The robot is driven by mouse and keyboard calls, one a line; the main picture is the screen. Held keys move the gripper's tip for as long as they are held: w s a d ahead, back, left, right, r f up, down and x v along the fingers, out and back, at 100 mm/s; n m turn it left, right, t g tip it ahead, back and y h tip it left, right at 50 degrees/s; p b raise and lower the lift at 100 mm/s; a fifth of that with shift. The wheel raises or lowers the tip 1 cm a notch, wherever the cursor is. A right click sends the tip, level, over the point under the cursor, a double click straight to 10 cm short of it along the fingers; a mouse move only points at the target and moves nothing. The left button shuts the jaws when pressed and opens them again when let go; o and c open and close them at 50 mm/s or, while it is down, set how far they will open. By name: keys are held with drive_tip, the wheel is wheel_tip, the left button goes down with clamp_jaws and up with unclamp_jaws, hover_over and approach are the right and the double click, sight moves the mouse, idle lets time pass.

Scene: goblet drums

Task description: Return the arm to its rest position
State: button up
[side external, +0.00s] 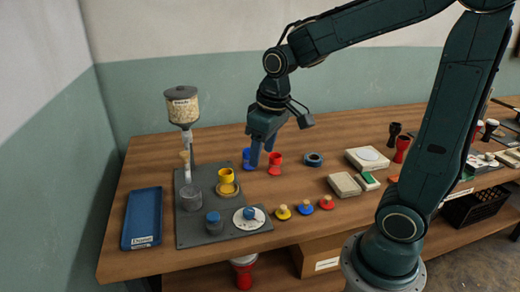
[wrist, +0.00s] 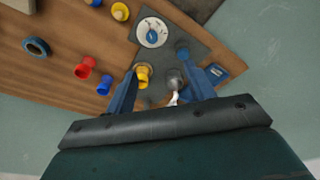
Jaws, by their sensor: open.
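My gripper (side external: 262,152) is above the wooden table, beside a blue goblet drum (side external: 247,158) and a red goblet drum (side external: 274,163). In the wrist view my gripper (wrist: 162,92) has its two blue fingers spread wide apart with nothing held between them. A yellow goblet drum (side external: 226,181) stands on a round plate on the grey board. In the wrist view the yellow drum (wrist: 143,73) shows beyond the fingers, near the left one. The blue drum (wrist: 104,86) and red drum (wrist: 85,68) are left of the fingers.
A hopper of pale grains (side external: 182,108) stands tall at the board's back. A blue tray (side external: 142,217) lies at left. Yellow, blue and red knobbed discs (side external: 304,208) line the front. A dark ring (side external: 313,159) and boxes (side external: 344,185) are to the right, with more drums beyond.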

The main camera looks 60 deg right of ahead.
drive_tip(key=s+a+r+t, duration=0.1)
drive_tip(key=s+r, duration=0.1)
drive_tip(key=s, duration=0.4)
drive_tip(key=s+a+r+t, duration=0.2)
drive_tip(key=s+r, duration=0.1)
drive_tip(key=s, duration=0.3)
drive_tip(key=shift+s+a+r, duration=0.15)
drive_tip(key=shift+s+r, duration=0.1)
drive_tip(key=shift+s, duration=0.15)
